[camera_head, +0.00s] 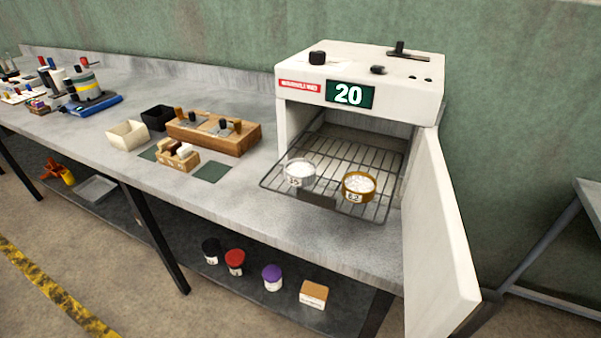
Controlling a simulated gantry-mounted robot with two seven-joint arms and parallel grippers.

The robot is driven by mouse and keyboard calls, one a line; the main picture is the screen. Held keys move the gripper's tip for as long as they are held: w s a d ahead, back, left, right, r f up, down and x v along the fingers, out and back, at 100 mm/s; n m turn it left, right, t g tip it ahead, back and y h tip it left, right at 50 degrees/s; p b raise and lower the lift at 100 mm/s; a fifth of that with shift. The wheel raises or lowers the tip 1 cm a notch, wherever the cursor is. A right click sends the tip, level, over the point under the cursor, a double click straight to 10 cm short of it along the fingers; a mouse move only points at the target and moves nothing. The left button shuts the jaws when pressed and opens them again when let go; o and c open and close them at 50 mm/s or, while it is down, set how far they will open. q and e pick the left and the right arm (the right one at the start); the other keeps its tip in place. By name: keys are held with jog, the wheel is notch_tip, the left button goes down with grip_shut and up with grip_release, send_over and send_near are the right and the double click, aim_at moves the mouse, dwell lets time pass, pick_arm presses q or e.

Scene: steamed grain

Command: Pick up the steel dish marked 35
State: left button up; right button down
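A steel dish (299,173) with white grain in it sits upright on the wire rack (338,152) of the open white oven. Its label is small and looks like 35. A brass-coloured dish (358,187) marked 62, also with pale grain, stands just right of it on the same rack, a little apart. The rack sticks out of the oven's front. Neither of my grippers is in the head view.
The oven (310,70) shows 20 on its display, and its door (440,240) hangs open at the right. Left of the rack are a green mat (211,172), a wooden block (240,141) and a cream bin (127,135). Several jars stand on the lower shelf.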

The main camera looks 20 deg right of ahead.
dwell(0.4)
grip_release()
jog(key=shift+d, duration=0.1)
dwell(0.3)
